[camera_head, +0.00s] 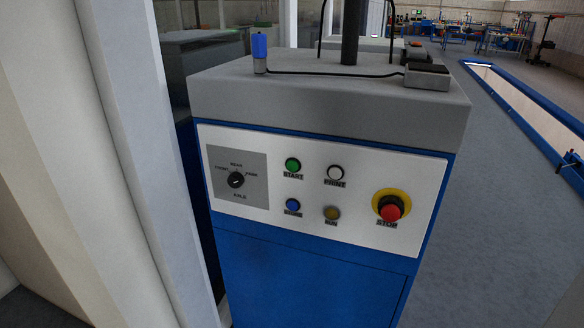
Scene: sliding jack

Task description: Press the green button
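The green button (293,165) sits on the white control panel (270,215), above a label that reads START. It is in the upper row, left of a white button (335,172) and above a blue button (292,204). Nothing covers it. The panel is on the front of a blue cabinet (310,280) with a grey top (300,97). My gripper does not show in the head view.
A yellow button (331,212), a red STOP button (390,210) and a black rotary knob (236,180) share the panel. A pale post (125,130) stands close on the left. Grey floor (500,220) is open on the right, beside a blue-edged floor pit (535,110).

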